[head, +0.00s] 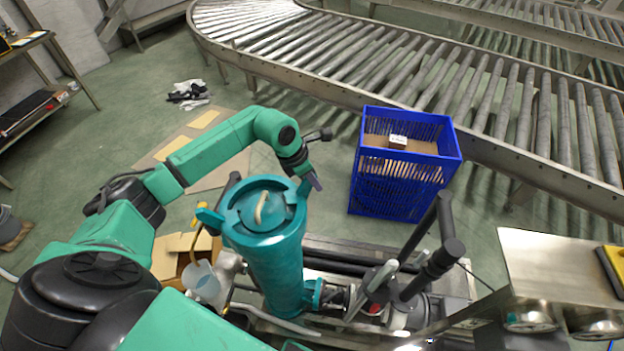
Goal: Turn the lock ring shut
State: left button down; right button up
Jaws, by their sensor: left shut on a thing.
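A teal upright housing (274,272) stands in the lower middle of the head view. At its top is a teal lock ring (232,232) with a lug (209,219) sticking out at the left. Inside the ring sits a round lid (279,208) with a tan curved grip (260,207). My left gripper (312,181) is at the ring's right edge, shut on the ring's right-hand lug, which its fingers mostly hide. The ring's exact turn relative to the housing is hard to tell. My right gripper is not in view.
A blue crate (399,188) with a small box (398,141) inside stands to the right. A roller conveyor (400,55) curves behind. Dark upright pipes (412,236) and a metal cabinet (550,260) stand at the lower right. A translucent jug (201,281) is left of the housing.

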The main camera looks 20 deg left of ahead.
pick_arm(q)
jog(key=s+d+m+g+h+b, duration=0.1)
jog(key=s+d+m+g+b, duration=0.1)
jog(key=s+d+m+b, duration=0.2)
jog(key=shift+s+d+m+h+b, duration=0.3)
jog(key=shift+s+m+b, duration=1.35)
jog(key=shift+b, duration=0.1)
jog(key=c, duration=0.8)
grip_release()
jog(key=shift+c, duration=0.2)
jog(key=shift+s+r, duration=0.1)
jog(key=shift+s, duration=0.05)
